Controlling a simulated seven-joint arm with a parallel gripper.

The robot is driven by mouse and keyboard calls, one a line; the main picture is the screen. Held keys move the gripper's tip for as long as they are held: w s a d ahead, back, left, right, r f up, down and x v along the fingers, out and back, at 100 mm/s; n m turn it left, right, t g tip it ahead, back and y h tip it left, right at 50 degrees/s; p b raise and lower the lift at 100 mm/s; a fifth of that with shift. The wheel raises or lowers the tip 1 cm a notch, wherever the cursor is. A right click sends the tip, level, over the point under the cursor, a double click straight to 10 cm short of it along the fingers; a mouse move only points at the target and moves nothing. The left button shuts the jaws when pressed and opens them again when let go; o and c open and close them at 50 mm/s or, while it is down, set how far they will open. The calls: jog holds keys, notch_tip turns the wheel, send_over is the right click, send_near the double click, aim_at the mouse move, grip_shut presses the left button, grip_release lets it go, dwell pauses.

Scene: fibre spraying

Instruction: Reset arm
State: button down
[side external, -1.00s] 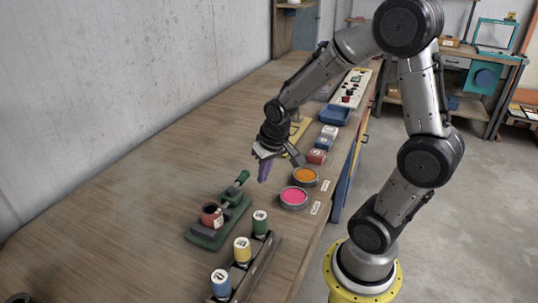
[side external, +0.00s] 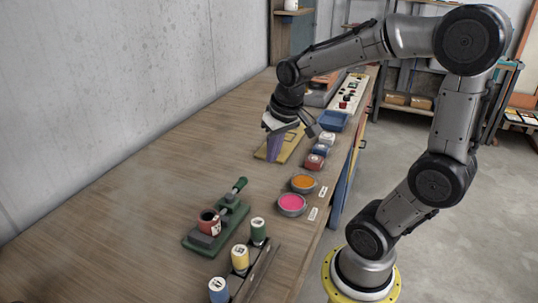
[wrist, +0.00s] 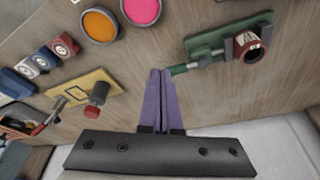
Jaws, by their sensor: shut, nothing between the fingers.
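My gripper (side external: 274,148) is above the workbench in the side view, with its purple fingers pointing down. In the wrist view my gripper (wrist: 160,76) shows its two purple fingers pressed together with nothing between them. In the side view it overlaps a yellow plate (side external: 292,143) on the bench. A green fixture (side external: 205,242) holding a dark red cylinder (side external: 209,222) is nearer the camera and apart from the gripper. The fixture also shows in the wrist view (wrist: 212,44).
Pink (side external: 291,203) and orange (side external: 303,183) dishes sit near the bench's edge. Several coloured spools, including a yellow one (side external: 240,257), stand in a rack in front. Small coloured blocks, a blue tray (side external: 332,121) and a control panel (side external: 350,92) line the far side. The bench's left part is clear.

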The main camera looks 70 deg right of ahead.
jog(key=s+a+r+n+t, duration=0.25)
jog(key=a+r, duration=0.25)
jog(key=a, duration=0.3)
jog(key=s+a+f+n+y, duration=0.1)
jog(key=s+a+f+n, duration=0.1)
jog(key=s, duration=0.5)
jog(key=shift+a+n+y, duration=0.3)
jog(key=shift+a+n, duration=0.25)
jog(key=shift+a, duration=0.1)
